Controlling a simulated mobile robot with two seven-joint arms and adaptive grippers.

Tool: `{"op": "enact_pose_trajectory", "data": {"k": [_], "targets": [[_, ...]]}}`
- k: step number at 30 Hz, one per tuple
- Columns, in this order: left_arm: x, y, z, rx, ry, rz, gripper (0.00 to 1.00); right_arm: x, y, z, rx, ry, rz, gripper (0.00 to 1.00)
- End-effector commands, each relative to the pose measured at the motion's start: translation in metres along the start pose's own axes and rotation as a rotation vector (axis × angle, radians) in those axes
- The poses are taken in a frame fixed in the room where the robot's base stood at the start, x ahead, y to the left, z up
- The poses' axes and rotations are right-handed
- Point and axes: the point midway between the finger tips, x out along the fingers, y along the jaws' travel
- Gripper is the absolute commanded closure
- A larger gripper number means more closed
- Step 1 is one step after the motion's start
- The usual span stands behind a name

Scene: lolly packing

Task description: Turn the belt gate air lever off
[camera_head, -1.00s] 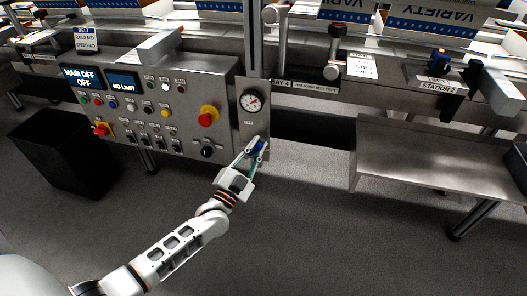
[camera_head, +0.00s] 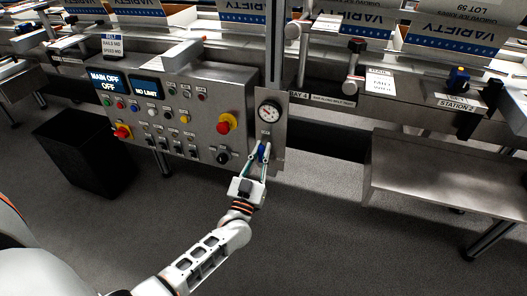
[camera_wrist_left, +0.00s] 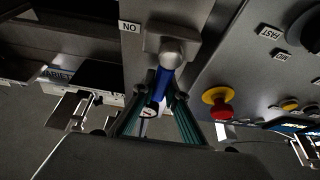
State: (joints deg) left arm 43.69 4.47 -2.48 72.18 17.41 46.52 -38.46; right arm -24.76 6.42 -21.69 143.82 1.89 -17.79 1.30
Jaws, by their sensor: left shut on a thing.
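The belt gate air lever (camera_wrist_left: 160,86) has a blue handle on a metal pivot and shows large in the left wrist view. In the head view its blue handle (camera_head: 261,153) shows below a round pressure gauge (camera_head: 269,113) on a narrow metal plate. My left gripper (camera_head: 262,150) reaches up from below and is shut on the blue handle. In the wrist view the green-sided fingers (camera_wrist_left: 160,100) lie on both sides of it, covering part of the handle. A small label reading NO (camera_wrist_left: 129,27) sits beside the pivot. My right gripper is not in view.
A metal shelf (camera_head: 440,178) juts out at the right. A black bin (camera_head: 85,152) stands on the floor at the left.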

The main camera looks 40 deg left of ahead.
Motion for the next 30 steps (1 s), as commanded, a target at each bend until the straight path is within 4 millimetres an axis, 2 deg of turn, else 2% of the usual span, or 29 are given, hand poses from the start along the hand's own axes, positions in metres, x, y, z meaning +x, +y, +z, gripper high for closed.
{"op": "enact_pose_trajectory", "data": {"k": [15,16,18,30], "targets": [[-0.0002,-0.0020,0.0005,-0.019,-0.001,-0.009,1.00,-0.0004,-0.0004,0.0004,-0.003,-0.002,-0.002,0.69],[-0.0002,-0.0020,0.0005,-0.019,-0.001,-0.009,0.82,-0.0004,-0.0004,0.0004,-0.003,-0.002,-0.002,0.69],[-0.0002,-0.0020,0.0005,-0.019,-0.001,-0.009,0.69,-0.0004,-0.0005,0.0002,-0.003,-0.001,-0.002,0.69],[-0.0050,-0.0015,0.0010,-0.017,-0.002,-0.008,0.69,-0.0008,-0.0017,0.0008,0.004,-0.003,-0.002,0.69]]}}
